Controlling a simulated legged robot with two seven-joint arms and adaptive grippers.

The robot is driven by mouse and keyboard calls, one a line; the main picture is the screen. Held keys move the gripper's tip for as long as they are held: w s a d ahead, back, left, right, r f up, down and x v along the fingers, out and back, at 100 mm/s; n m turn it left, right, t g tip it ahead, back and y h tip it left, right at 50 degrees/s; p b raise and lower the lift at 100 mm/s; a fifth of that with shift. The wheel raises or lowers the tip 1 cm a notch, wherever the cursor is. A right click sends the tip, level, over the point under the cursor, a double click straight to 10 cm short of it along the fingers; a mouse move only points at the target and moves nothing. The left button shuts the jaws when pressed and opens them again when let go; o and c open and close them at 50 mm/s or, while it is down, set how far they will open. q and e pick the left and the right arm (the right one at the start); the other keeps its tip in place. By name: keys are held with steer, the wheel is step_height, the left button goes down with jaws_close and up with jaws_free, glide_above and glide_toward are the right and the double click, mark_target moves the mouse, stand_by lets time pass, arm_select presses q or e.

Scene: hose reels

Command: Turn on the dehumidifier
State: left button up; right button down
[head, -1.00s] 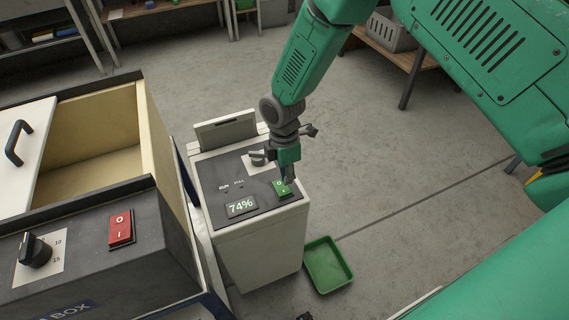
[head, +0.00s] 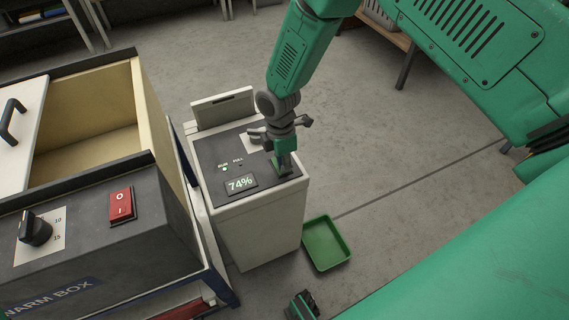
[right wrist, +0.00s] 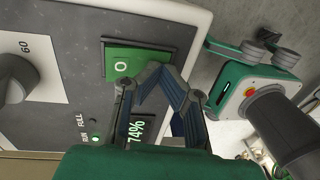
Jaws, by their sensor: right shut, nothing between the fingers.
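The dehumidifier (head: 255,225) is a pale box with a dark top panel, left of centre in the head view. Its display (head: 240,183) reads 74%. The RUN light (head: 224,169) is lit, and glows green in the right wrist view (right wrist: 96,137); the FULL light looks dark. My right gripper (head: 283,172) is shut and empty, pointing down at the green rocker switch (right wrist: 121,63). Its fingertips are at the switch's edge in the right wrist view; contact is unclear. The switch's O mark shows; its other end is hidden by the fingers.
Left of the dehumidifier stands the warm box (head: 85,240), with its own red switch (head: 122,206) and a black knob (head: 35,229). A green tray (head: 327,243) lies on the floor to the right. Open floor extends beyond it.

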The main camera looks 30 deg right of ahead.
steer(key=shift+a+r, duration=0.25)
steer(key=shift+r, duration=0.1)
steer(key=shift+r+p, duration=0.25)
steer(key=shift+p, duration=0.25)
steer(key=shift+d+r, duration=0.25)
steer(key=shift+d, duration=0.2)
